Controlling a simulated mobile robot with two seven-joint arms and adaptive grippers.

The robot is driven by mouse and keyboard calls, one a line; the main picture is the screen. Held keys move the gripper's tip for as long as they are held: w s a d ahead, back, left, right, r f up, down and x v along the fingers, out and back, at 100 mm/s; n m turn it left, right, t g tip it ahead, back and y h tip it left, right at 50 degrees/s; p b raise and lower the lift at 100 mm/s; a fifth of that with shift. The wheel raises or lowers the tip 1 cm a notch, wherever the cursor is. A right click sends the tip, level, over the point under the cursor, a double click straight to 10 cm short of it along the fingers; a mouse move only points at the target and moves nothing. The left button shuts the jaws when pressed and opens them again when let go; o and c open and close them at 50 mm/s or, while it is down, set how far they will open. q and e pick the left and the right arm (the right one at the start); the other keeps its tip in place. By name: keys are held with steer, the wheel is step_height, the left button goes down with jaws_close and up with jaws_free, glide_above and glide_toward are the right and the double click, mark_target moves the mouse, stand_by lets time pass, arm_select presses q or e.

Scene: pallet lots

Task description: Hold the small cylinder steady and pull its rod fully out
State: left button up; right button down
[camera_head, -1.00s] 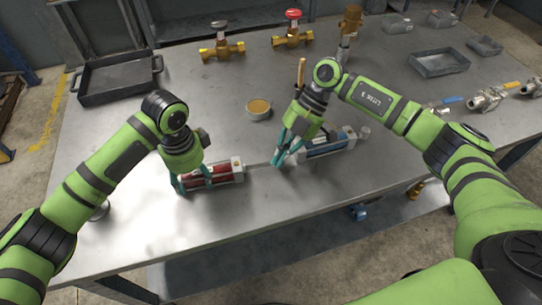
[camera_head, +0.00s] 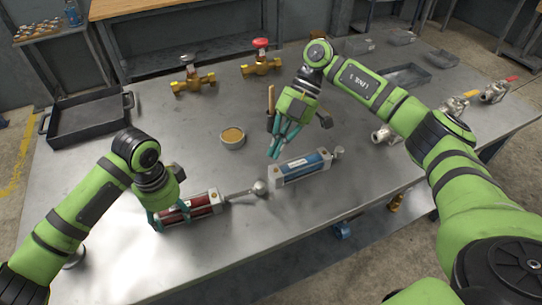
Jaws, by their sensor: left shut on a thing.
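A red cylinder (camera_head: 200,205) with silver end blocks lies near the table's front left. My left gripper (camera_head: 156,221) is shut on its body, with the teal fingers at its left part. A thin metal rod (camera_head: 240,193) sticks out long from its right end and finishes in a round metal knob (camera_head: 260,187). My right gripper (camera_head: 276,152) is open and empty, up and right of the knob and apart from it. A blue cylinder (camera_head: 303,167) lies just right of that gripper, with only a short rod end (camera_head: 338,152) showing.
A small tan-filled bowl (camera_head: 232,138) stands mid-table. A wooden-handled tool (camera_head: 271,98) stands behind my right gripper. A black tray (camera_head: 88,129) is at left, brass valves (camera_head: 193,82) at the back, steel valves (camera_head: 455,106) at right. The table between tray and bowl is clear.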

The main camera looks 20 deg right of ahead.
stand_by(0.3)
arm_select(q)
steer(key=o, duration=1.8)
steer(key=shift+c, duration=0.2)
